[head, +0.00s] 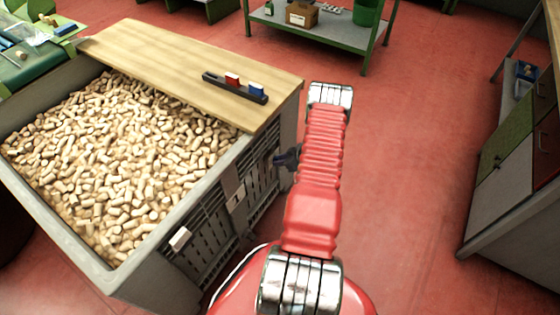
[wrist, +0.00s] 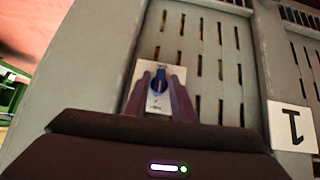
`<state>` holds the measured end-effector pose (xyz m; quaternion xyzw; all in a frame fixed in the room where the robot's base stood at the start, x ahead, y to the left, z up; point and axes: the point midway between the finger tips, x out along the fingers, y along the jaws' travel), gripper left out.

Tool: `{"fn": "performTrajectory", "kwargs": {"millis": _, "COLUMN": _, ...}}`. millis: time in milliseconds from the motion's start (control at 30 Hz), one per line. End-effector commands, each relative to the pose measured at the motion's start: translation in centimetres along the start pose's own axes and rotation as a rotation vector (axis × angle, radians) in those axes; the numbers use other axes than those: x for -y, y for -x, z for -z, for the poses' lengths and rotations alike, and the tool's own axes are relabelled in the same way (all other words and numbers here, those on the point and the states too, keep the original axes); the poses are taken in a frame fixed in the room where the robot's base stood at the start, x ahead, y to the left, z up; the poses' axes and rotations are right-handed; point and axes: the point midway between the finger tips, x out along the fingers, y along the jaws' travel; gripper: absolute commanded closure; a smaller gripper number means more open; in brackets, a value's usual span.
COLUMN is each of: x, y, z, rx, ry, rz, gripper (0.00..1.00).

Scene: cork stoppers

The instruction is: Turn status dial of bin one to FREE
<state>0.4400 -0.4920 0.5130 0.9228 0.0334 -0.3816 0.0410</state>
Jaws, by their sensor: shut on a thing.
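The bin (head: 150,288) is a large grey slatted crate full of cork stoppers in the head view. The wrist view shows its slatted wall close up, with a white label bearing a 1 (wrist: 293,125). The status dial is a blue knob (wrist: 158,80) on a small pale plate (wrist: 150,67). The plate's lettering is too small to read. My gripper (wrist: 160,84) has its two dark fingers on either side of the knob, shut on it. In the head view my gripper (head: 287,158) is at the bin's right side, partly behind my arm; the dial is hidden there.
A wooden board (head: 150,48) covers the bin's far part. On it lies a black holder (head: 225,87) with a red block (head: 232,79) and a blue block (head: 256,89). A cabinet (head: 505,225) stands at right. Red floor (head: 410,150) is clear between.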

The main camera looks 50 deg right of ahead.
Motion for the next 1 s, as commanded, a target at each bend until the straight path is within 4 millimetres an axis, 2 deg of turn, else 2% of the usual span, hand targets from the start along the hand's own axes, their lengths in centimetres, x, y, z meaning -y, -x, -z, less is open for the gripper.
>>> {"fn": "performTrajectory", "kwargs": {"millis": 667, "x": -0.11, "y": 0.01, "z": -0.17, "rx": 0.002, "ry": -0.038, "rz": 0.034, "gripper": 0.99}}
{"fn": "performTrajectory", "kwargs": {"millis": 700, "x": -0.11, "y": 0.01, "z": -0.17, "rx": 0.002, "ry": -0.038, "rz": 0.034, "gripper": 0.76}}
{"fn": "performTrajectory", "kwargs": {"millis": 800, "x": -0.11, "y": 0.01, "z": -0.14, "rx": 0.001, "ry": -0.038, "rz": 0.034, "gripper": 0.7}}
{"fn": "performTrajectory", "kwargs": {"millis": 1000, "x": -0.11, "y": 0.01, "z": -0.05, "rx": 0.0, "ry": -0.037, "rz": 0.034, "gripper": 0.7}}
